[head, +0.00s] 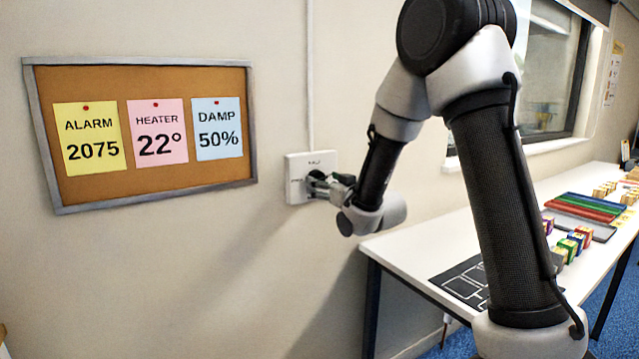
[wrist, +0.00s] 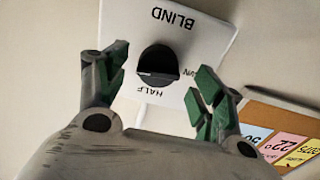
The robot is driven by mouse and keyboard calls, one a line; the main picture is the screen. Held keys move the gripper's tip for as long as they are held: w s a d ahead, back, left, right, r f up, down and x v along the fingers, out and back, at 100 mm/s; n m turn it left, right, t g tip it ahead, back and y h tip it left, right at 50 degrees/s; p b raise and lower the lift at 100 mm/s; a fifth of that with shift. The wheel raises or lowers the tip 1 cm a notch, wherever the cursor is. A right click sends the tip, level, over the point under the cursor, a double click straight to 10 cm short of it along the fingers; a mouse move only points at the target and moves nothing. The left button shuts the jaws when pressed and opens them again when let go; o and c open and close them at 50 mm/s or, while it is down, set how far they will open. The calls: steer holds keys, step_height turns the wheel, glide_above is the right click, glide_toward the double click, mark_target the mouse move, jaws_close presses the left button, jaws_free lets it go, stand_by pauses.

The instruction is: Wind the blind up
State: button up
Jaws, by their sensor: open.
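The blind's switch plate (head: 297,165) is a white square on the wall. In the wrist view the plate (wrist: 208,40) appears upside down, with "BLIND", "HALF" and part of another word ending in "WN". A dark round knob (wrist: 157,62) with a raised ridge sits in its middle. My gripper (head: 323,186) is at the plate in the head view and covers the knob there. In the wrist view my gripper (wrist: 161,75) is open, its green-padded fingers on either side of the knob with gaps showing. Which mark the knob points to is unclear.
A cork board (head: 215,83) with three notes hangs left of the plate. A white table (head: 425,244) with trays (head: 585,206) and small boxes (head: 570,246) stands at right below a window (head: 550,80). The wall between board and plate is clear.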

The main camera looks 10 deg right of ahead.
mark_target(318, 179)
steer(key=shift+x, duration=1.25)
steer(key=shift+d, duration=0.1)
steer(key=shift+c, duration=0.2)
steer(key=c, duration=1)
steer(key=shift+m, duration=0.8)
steer(key=o, duration=1)
steer(key=shift+o, duration=0.2)
